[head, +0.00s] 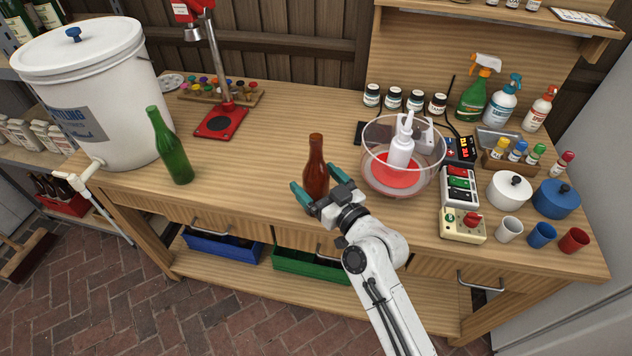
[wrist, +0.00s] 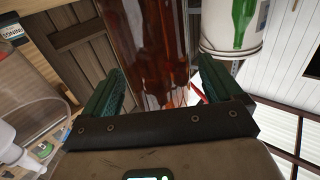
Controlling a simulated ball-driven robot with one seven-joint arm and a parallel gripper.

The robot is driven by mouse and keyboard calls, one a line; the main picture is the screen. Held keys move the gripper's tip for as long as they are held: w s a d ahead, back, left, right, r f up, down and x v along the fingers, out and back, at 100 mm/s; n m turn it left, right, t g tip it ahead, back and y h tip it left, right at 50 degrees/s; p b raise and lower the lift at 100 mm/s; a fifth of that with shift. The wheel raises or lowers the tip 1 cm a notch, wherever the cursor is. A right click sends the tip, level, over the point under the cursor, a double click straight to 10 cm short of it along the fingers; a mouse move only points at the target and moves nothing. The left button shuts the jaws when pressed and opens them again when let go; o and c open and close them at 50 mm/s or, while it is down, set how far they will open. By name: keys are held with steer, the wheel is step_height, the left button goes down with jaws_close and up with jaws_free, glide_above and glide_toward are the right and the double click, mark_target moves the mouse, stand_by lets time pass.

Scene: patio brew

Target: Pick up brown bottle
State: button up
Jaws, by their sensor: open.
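The brown bottle (head: 316,165) stands upright near the front edge of the wooden workbench, in the middle of the head view. My gripper (head: 318,187) is open, with its green-tipped fingers on either side of the bottle's lower body. In the wrist view the brown bottle (wrist: 157,45) fills the space between the two green fingers (wrist: 160,88), with a visible gap at the right finger.
A green bottle (head: 170,147) stands to the left, beside a white bucket (head: 92,95). A red capper (head: 219,119) is behind. A clear bowl (head: 402,180) with a white squeeze bottle (head: 402,150) stands close on the right. Bench space between the green and brown bottles is clear.

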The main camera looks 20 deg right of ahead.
mark_target(319, 154)
steer(key=shift+x, duration=1.25)
steer(key=shift+c, duration=0.4)
steer(key=c, duration=1.1)
steer(key=shift+r, duration=0.15)
steer(key=shift+c, duration=0.2)
steer(key=shift+r+p, duration=0.3)
steer(key=shift+r, duration=0.25)
steer(key=s+r, duration=0.1)
steer(key=r, duration=0.1)
steer(key=s+r, duration=0.2)
steer(key=r, duration=0.1)
steer(key=s+d+r, duration=0.1)
steer(key=s+r, duration=0.1)
steer(key=r, duration=0.1)
steer(key=shift+s+p, duration=0.1)
steer(key=shift+p, duration=0.2)
steer(key=s+d+r+b, duration=0.1)
steer(key=s+r, duration=0.2)
steer(key=s, duration=0.5)
steer(key=shift+s+r+b, duration=0.3)
steer(key=shift+s, duration=0.1)
